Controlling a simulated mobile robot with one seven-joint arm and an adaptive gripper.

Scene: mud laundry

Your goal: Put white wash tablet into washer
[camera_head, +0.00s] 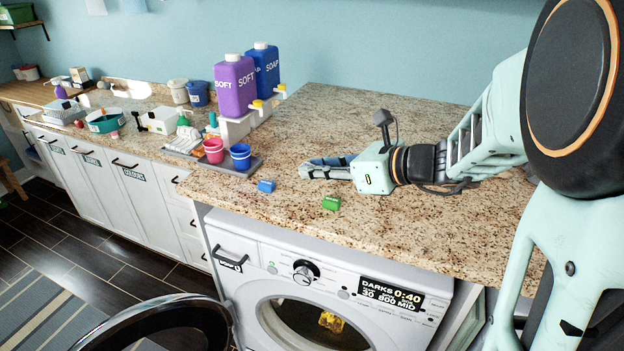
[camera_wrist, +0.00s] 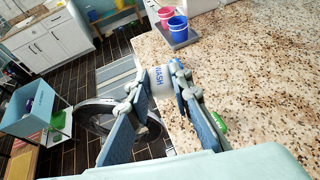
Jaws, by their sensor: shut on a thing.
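The white wash tablet (camera_wrist: 158,82), with WASH in blue lettering, is between the fingers of my gripper (camera_wrist: 154,82) in the wrist view. In the head view my gripper (camera_head: 305,170) is low over the granite counter, and the tablet cannot be made out clearly there. The white washer (camera_head: 250,258) stands under the counter, below and in front of my gripper. Its round door (camera_head: 228,308) is swung open to the left and also shows in the wrist view (camera_wrist: 82,118). A yellow thing (camera_head: 332,321) shows inside the drum.
A blue tablet (camera_head: 266,186) and a green tablet (camera_head: 331,203) lie on the counter (camera_head: 420,235) near its front edge. Red (camera_head: 214,150) and blue (camera_head: 240,157) cups stand on a dark tray. Purple SOFT (camera_head: 236,86) and blue SOAP (camera_head: 264,68) dispensers stand behind them.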

